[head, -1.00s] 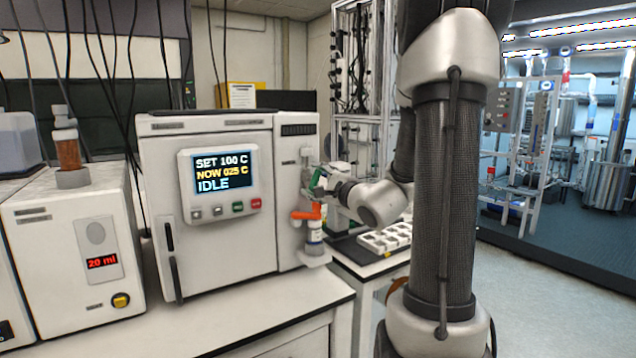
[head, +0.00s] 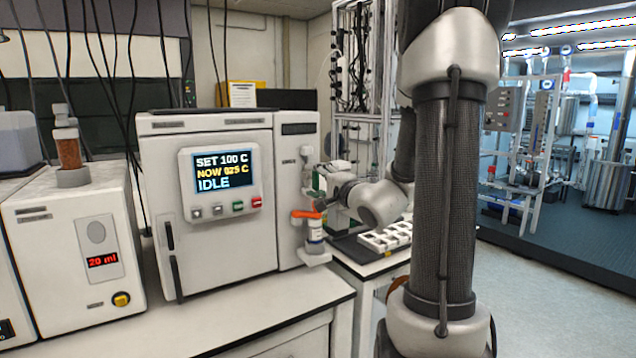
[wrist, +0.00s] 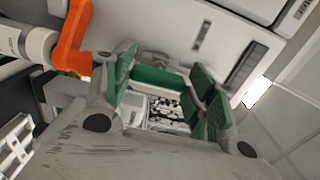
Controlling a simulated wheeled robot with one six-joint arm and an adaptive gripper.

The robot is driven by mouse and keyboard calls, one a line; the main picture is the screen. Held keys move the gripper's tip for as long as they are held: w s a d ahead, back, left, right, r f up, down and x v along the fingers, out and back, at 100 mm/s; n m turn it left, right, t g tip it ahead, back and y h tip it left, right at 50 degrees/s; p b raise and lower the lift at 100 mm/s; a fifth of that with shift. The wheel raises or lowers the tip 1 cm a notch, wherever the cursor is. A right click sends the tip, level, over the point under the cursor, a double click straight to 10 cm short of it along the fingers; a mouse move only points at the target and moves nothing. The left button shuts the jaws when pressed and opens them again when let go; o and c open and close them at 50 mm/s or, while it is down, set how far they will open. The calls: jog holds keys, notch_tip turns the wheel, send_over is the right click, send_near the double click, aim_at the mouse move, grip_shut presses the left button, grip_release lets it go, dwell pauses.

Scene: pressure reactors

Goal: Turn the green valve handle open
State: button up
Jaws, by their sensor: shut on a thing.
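The green valve handle (wrist: 158,79) shows in the wrist view as a green bar between the green-padded fingers of my gripper (wrist: 166,86). In the head view my gripper (head: 319,187) is at the right side of the white reactor (head: 220,200), and the fingers largely hide the green handle. An orange handle (head: 306,214) sits just below it on a white fitting. That orange handle also shows at the upper left of the wrist view (wrist: 73,38), apart from my fingers.
The reactor screen (head: 225,171) reads SET 100 C and IDLE. A dosing unit (head: 85,240) showing 20 ml stands at the left. The bench front (head: 270,310) is clear.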

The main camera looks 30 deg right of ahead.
jog(key=shift+f, duration=0.1)
jog(key=o, duration=1)
jog(key=shift+s, duration=0.1)
jog(key=s, duration=0.7)
jog(key=shift+s+d, duration=0.1)
jog(key=shift+s, duration=0.05)
